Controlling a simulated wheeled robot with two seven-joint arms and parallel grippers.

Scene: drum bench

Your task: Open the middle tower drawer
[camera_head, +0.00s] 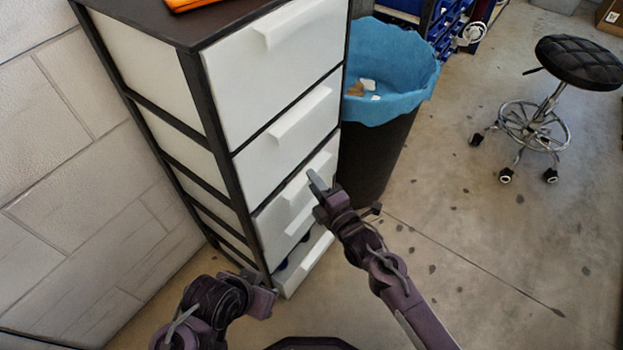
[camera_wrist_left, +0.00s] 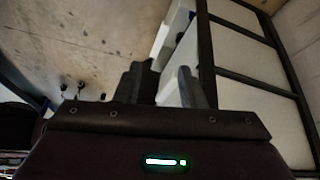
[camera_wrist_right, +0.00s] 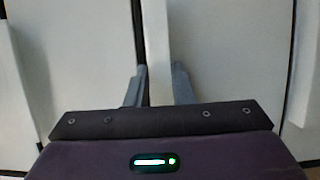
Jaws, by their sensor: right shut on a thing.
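The drawer tower has a dark frame (camera_head: 192,88) and stacked white drawers with ledge handles. The top drawer (camera_head: 275,70) and the second drawer (camera_head: 270,165) are closed. My right gripper (camera_head: 317,183) is at the third drawer (camera_head: 268,228). In the right wrist view its fingers (camera_wrist_right: 158,85) lie either side of a white handle strip (camera_wrist_right: 156,40), shut on it. The bottom drawer (camera_head: 308,265) stands out a little, with dark blue things showing inside. My left gripper (camera_head: 262,300) is low, in front of the tower. Its fingers (camera_wrist_left: 163,85) are apart and empty.
A black bin with a blue liner (camera_head: 400,75) stands close to the right of the tower. A black stool (camera_head: 578,62) stands farther right. A pale block wall (camera_head: 75,180) is on the left. The floor in front is mostly clear.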

